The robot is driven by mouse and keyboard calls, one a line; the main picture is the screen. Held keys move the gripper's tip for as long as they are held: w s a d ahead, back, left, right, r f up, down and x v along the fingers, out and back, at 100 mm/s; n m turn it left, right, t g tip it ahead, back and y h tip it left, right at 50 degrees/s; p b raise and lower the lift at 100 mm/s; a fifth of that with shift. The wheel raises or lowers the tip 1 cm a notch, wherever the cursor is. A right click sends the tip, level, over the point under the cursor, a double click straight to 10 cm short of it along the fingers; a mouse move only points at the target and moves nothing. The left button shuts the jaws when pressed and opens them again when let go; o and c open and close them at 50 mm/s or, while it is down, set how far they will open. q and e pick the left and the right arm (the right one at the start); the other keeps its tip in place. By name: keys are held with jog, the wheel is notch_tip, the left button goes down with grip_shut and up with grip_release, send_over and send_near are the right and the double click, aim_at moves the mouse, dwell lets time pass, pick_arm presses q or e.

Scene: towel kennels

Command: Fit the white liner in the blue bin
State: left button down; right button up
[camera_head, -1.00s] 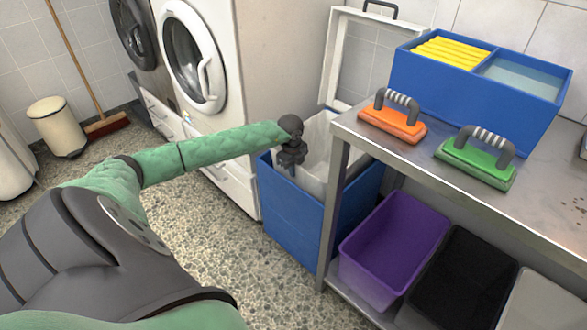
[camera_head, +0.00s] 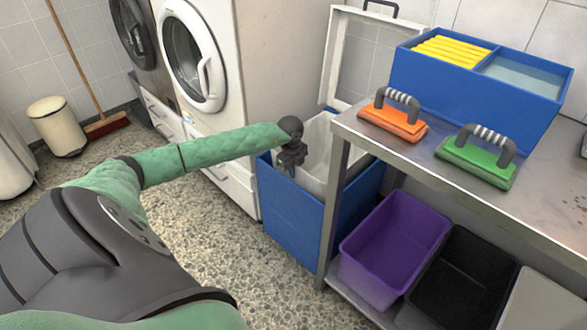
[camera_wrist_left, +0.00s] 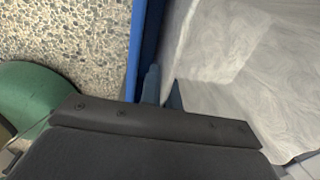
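The blue bin (camera_head: 290,214) stands on the floor between the washing machine and the metal table. The white liner (camera_head: 316,150) is inside it, its upper part rising at the back and side; the table hides part of both. My left gripper (camera_head: 291,170) points down at the bin's left rim, by the liner's edge. In the left wrist view, the fingers (camera_wrist_left: 162,88) are close together beside the bin's blue rim (camera_wrist_left: 135,55), with the white liner (camera_wrist_left: 240,80) to their right. Whether they pinch the liner is unclear. My right gripper is out of view.
The metal table (camera_head: 455,180) stands close on the bin's right, carrying an orange scrubber (camera_head: 393,122), a green scrubber (camera_head: 477,162) and a blue divided box (camera_head: 470,95). A purple tub (camera_head: 390,250) sits below. A white lid frame (camera_head: 355,50) stands behind the bin.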

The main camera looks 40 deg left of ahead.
pick_arm(q)
jog(key=shift+a+f+b, duration=0.1)
jog(key=shift+f+b, duration=0.2)
jog(key=shift+f, duration=0.5)
jog(key=c, duration=1.6)
grip_release()
jog(key=shift+o, duration=0.2)
notch_tip(320, 180, up, 29)
jog(key=p, duration=1.4)
jog(key=s, duration=0.9)
jog(key=shift+s+a+f+b, duration=0.2)
jog(key=shift+s+a+b, duration=0.1)
jog(key=shift+b, duration=0.15)
